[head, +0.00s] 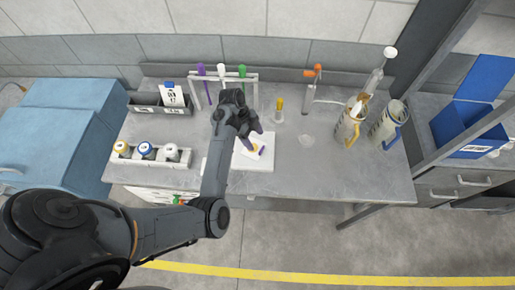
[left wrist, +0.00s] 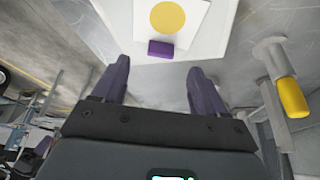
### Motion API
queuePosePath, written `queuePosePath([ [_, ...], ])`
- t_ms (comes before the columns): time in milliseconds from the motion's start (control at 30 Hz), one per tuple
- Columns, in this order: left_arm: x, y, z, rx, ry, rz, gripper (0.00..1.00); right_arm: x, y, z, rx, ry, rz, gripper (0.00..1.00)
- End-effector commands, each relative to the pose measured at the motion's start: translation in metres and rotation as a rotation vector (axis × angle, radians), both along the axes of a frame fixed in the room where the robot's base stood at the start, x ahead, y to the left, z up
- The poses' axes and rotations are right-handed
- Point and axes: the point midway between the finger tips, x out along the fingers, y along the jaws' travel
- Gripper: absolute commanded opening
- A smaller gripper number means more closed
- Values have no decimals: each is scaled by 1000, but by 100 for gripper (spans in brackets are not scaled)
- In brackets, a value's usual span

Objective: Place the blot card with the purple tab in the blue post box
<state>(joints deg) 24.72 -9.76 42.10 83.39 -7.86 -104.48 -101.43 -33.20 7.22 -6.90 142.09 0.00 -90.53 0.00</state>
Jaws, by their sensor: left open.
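The blot card (left wrist: 190,12) is white with a yellow round blot and a purple tab (left wrist: 160,48). It lies flat on a white board (left wrist: 222,42) on the bench. In the head view, the card (head: 262,151) is partly hidden by my left gripper (head: 250,140). In the left wrist view, my left gripper (left wrist: 155,68) is open and empty, its two purple fingers pointing towards the tab, which shows beyond and between the tips. The blue post box (head: 468,128) stands at the far right with its lid up. My right gripper is not in view.
A rack (head: 252,90) with coloured-handled tools stands behind the card. A yellow-topped holder (head: 279,108) stands just right of it. A tray of jars (head: 155,153) is on the left. The bench's front right is clear.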

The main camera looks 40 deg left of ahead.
Motion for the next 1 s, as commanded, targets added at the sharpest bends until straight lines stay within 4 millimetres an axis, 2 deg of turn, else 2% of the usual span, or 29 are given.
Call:
queuePosePath([
  [333, 3, -9, -20, 0, 2, 1, 72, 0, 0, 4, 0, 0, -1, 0],
  [633, 8, -24, -53, 1, 1, 1, 72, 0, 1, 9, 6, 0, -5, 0],
  [967, 9, -26, -59, 2, -1, 3, 72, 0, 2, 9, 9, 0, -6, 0],
  [1000, 9, -26, -59, 2, -1, 3, 68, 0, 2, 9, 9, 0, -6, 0],
])
